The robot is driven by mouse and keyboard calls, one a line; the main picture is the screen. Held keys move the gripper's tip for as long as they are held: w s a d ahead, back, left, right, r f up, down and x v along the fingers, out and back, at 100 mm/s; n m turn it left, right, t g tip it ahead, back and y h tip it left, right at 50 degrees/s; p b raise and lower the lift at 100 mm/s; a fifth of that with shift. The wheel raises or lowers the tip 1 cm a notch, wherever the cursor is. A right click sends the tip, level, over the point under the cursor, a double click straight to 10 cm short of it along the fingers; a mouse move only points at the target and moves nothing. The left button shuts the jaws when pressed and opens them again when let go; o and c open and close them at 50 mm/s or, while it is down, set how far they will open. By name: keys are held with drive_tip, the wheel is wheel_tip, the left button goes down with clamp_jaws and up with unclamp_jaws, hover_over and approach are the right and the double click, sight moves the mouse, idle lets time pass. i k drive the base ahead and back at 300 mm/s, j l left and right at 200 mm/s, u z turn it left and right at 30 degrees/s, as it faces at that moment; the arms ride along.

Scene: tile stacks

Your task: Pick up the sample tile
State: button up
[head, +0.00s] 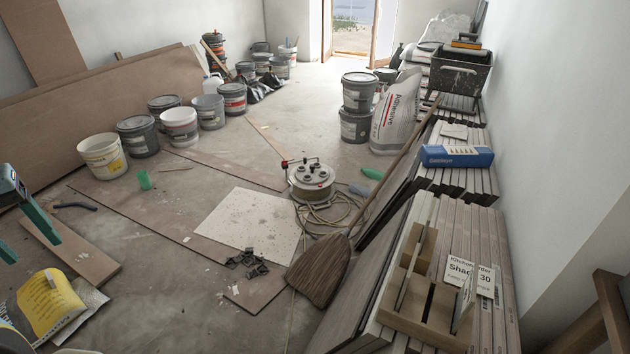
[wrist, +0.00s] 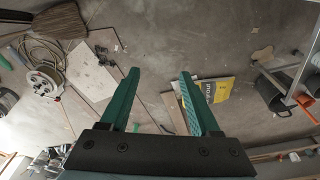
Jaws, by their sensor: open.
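A wooden slotted holder (head: 412,318) sits on the stack of upright tiles at the right in the head view. A thin pale tile (head: 404,268) stands tilted in its left part, and another thin pale piece (head: 465,299) stands at its right. A card (head: 470,275) reading "Kitchen order Shade 30" and "Keep sample" is behind the right piece and partly covered. I cannot tell which piece is the sample tile. My gripper (head: 32,250) is at the far left, well away from the holder. In the wrist view my gripper (wrist: 160,73) is open and empty above the floor.
A broom (head: 322,268) leans against the tile stacks (head: 487,235), its bristles on the floor. A blue box (head: 457,156) lies on the stack behind. A cable reel (head: 311,180) and a yellow bag (head: 48,308) are on the floor. The wall closes off the right side.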

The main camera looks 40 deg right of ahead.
sight(429, 218)
drive_tip(key=k+l+z, duration=0.15)
drive_tip(key=k, duration=0.35)
drive_tip(key=k+l+z, duration=0.1)
drive_tip(key=k, duration=0.4)
drive_tip(key=k+l+z, duration=0.15)
drive_tip(key=k, duration=0.3)
drive_tip(key=l, duration=0.1)
